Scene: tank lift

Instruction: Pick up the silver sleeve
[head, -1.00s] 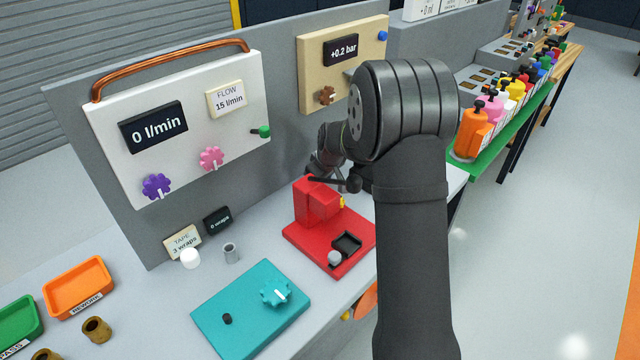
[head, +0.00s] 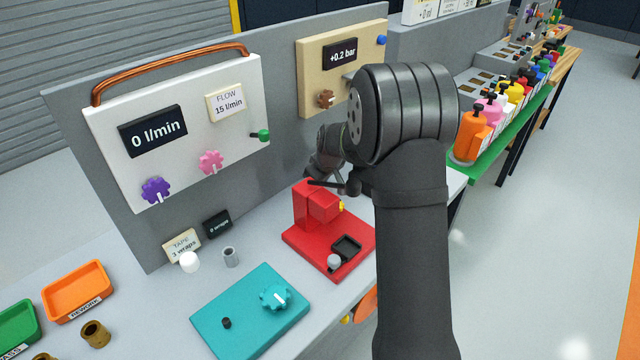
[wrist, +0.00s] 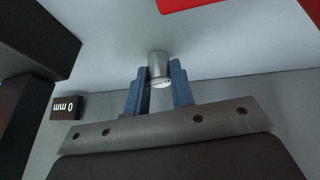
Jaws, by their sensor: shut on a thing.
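The silver sleeve (wrist: 158,66) is a short, smooth metal cylinder in the wrist view. It sits between the two blue fingers of my gripper (wrist: 159,88), which are shut on it. Its near end shows a pale face with a small dark mark. In the head view my gripper (head: 322,182) is a dark shape behind and above the red fixture (head: 317,203), partly covered by my arm. The held sleeve cannot be made out there. A separate grey hollow cylinder (head: 230,257) stands on the bench.
A teal box (head: 245,320) with a knob stands at the front, left of the red fixture. A white flow panel (head: 190,100) and a beige pressure panel (head: 312,85) stand behind.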

